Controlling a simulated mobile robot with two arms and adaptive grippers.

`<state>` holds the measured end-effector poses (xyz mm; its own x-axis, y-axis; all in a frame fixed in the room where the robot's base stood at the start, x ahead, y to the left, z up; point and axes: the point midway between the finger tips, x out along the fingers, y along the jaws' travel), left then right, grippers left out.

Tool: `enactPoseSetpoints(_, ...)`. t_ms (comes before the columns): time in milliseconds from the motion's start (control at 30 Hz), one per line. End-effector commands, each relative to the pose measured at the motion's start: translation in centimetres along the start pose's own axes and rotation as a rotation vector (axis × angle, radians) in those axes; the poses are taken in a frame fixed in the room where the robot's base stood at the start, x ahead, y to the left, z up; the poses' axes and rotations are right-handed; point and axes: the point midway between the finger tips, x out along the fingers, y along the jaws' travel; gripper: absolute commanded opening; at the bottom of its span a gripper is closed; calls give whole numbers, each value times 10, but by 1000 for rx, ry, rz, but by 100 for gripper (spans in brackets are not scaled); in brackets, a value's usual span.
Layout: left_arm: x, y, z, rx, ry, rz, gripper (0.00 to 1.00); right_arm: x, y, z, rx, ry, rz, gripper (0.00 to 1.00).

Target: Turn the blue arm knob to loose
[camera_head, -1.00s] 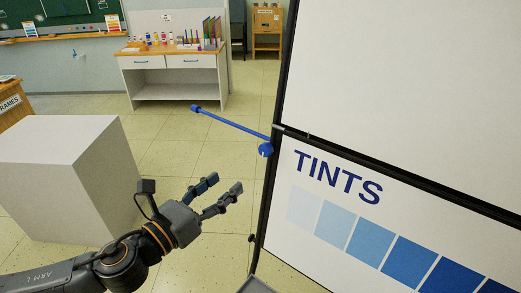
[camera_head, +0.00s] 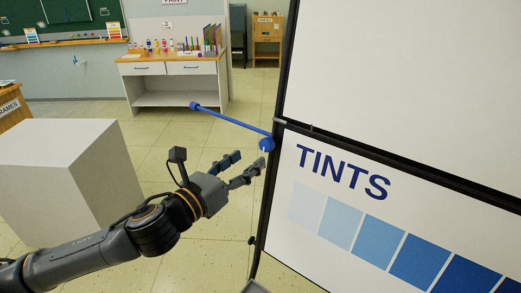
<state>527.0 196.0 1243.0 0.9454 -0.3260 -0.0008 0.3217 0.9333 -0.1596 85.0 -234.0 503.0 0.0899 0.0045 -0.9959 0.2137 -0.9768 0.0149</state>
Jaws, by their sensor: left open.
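The blue arm (camera_head: 229,119) sticks out to the left from the black side frame of a white board. The blue knob (camera_head: 266,144) sits at the arm's right end, against the frame, with a small white mark on it. My left gripper (camera_head: 250,164) is open and empty, its fingers pointing up and right. Its fingertips are just below and left of the knob; I cannot tell whether they touch it. My right gripper does not show.
The white board (camera_head: 400,70) with its TINTS panel (camera_head: 340,215) fills the right side. A white block (camera_head: 50,195) stands at the left. A desk with paints (camera_head: 175,68) stands at the back. The tiled floor between is clear.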

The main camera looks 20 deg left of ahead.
Motion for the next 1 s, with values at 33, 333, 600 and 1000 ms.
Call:
enactPoseSetpoints(33, 10, -2, 7, -5, -3, -2, 54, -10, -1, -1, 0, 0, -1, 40)
enactPoseSetpoints(333, 52, -1, 4, -1, -2, -1, 54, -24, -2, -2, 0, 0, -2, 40)
enactPoseSetpoints(600, 60, -1, 1, 1, 0, -2, 54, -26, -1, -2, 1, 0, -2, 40)
enactPoseSetpoints(1000, 60, -1, 1, 1, 0, -2, 3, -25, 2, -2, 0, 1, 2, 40)
